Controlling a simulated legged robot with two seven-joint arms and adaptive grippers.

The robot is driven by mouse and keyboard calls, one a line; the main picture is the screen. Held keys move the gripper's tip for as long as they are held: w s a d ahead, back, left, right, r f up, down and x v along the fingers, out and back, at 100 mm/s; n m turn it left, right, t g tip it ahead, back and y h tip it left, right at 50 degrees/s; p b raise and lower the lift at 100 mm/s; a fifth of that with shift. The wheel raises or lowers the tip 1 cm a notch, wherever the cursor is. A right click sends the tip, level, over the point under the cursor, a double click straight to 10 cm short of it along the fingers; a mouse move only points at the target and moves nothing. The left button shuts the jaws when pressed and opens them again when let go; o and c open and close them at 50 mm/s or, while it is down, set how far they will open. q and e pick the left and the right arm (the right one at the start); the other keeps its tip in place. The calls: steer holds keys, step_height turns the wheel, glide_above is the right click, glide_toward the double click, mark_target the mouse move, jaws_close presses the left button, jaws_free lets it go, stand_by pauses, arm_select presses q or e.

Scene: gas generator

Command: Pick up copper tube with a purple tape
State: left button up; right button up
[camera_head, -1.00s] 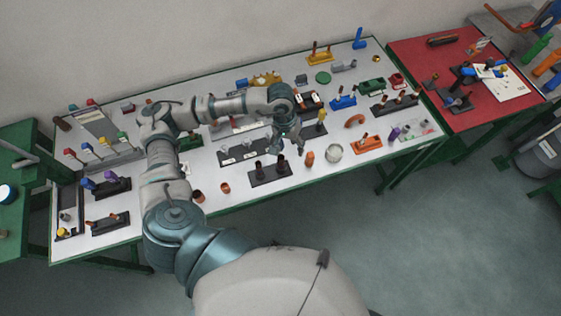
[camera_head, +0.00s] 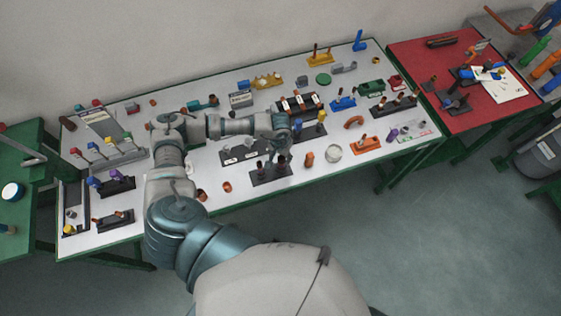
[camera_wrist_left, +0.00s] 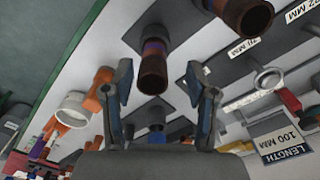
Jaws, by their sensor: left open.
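In the left wrist view a copper tube with a purple band (camera_wrist_left: 153,68) stands on a dark base, its open end toward the camera. My left gripper (camera_wrist_left: 158,84) is open, with the tube showing between its two fingers; I cannot see contact. In the head view my left gripper (camera_head: 283,150) is low over the dark two-tube holder (camera_head: 270,175) near the table's front edge. A second, wider copper tube (camera_wrist_left: 243,12) stands beside the first in the wrist view. The tape is not clear in the head view. My right gripper is not in view.
The white table (camera_head: 330,185) carries many holders and parts. A white ring (camera_head: 333,153) and an orange holder (camera_head: 367,145) stand right of the gripper. A small copper ring (camera_head: 227,187) lies to the left. A red table (camera_head: 420,60) adjoins on the right.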

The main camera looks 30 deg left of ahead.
arm_select(q)
steer(key=f, duration=0.1)
steer(key=d+f, duration=0.1)
steer(key=f, duration=0.1)
steer(key=shift+f+p, duration=0.25)
steer(key=shift+p, duration=0.15)
steer(key=shift+a+f, duration=0.1)
steer(key=shift+f, duration=0.05)
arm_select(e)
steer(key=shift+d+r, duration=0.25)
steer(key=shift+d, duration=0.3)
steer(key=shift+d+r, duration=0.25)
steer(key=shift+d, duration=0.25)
